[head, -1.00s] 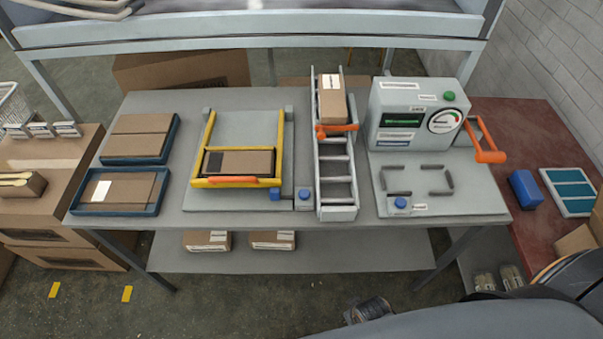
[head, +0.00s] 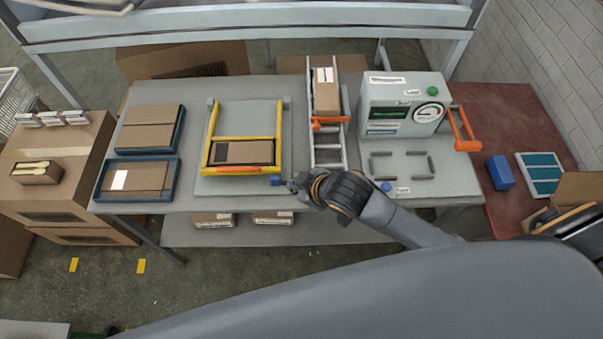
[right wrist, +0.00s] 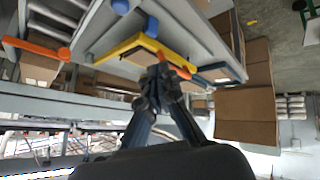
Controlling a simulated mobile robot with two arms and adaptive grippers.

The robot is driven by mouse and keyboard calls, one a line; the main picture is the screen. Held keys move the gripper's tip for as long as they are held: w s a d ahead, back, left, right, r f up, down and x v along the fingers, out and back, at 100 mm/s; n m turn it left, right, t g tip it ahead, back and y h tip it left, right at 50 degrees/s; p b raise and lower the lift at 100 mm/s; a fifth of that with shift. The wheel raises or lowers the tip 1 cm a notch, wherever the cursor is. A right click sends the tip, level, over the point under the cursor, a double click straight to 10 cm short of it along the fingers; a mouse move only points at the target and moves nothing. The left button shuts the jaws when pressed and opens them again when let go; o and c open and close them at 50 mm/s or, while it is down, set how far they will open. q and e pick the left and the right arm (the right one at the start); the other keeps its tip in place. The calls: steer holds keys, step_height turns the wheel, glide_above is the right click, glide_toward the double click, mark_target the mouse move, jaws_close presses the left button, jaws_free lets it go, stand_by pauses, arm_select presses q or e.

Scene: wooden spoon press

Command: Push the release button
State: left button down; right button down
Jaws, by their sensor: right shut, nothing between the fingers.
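My right gripper (head: 293,183) is shut and empty at the front edge of the bench, between the yellow frame fixture and the grey chute. A small blue block (head: 276,182) sits just left of its fingertips; I cannot tell whether they touch. The blue button on a grey box at the chute's foot is hidden behind my gripper in the head view. Another blue button (head: 387,186) is at the front of the gauge machine. In the right wrist view, the shut fingers (right wrist: 159,72) overlap the yellow frame, with two blue parts above. My left gripper is out of view.
The yellow frame (head: 277,133) holds a brown box (head: 240,152). The chute (head: 328,155) has an orange handle (head: 328,123) and a box (head: 326,96). The gauge machine (head: 380,92) stands right, with an orange lever (head: 466,145). Blue trays with boxes lie left.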

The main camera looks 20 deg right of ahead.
steer(key=w+d+f+n, duration=0.2)
steer(key=w+d+n, duration=0.2)
steer(key=w, duration=0.4)
steer(key=shift+d+n+t+y, duration=0.3)
steer(key=shift+d+t, duration=0.1)
steer(key=shift+w, duration=0.1)
step_height(320, 180, down, 7)
steer(key=b, duration=0.6)
steer(key=shift+r+b, duration=0.15)
steer(key=shift+b, duration=0.25)
steer(key=shift+f+b, duration=0.5)
steer(key=shift+f, duration=0.45)
steer(key=shift+f, duration=0.15)
steer(key=shift+f, duration=0.3)
